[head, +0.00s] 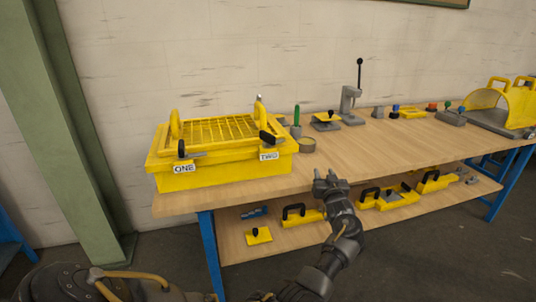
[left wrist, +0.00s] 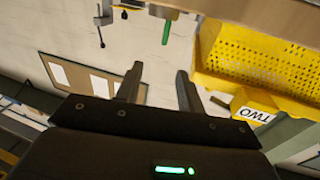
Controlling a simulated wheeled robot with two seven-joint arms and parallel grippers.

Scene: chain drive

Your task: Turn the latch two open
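A yellow box (head: 222,174) with a perforated yellow lid (head: 215,132) sits at the left end of the workbench. Latch two is a black handle (head: 267,137) at the box's front right corner, above the TWO label (head: 269,156). Another black-handled latch (head: 182,148) is above the ONE label (head: 184,168). My left gripper (head: 326,175) is at the bench's front edge, right of the box and apart from latch two. My right gripper is not visible.
A lever press (head: 351,98) and small parts stand further back. The bench top (head: 390,150) is bare in front of them. Yellow parts lie on the lower shelf (head: 285,238).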

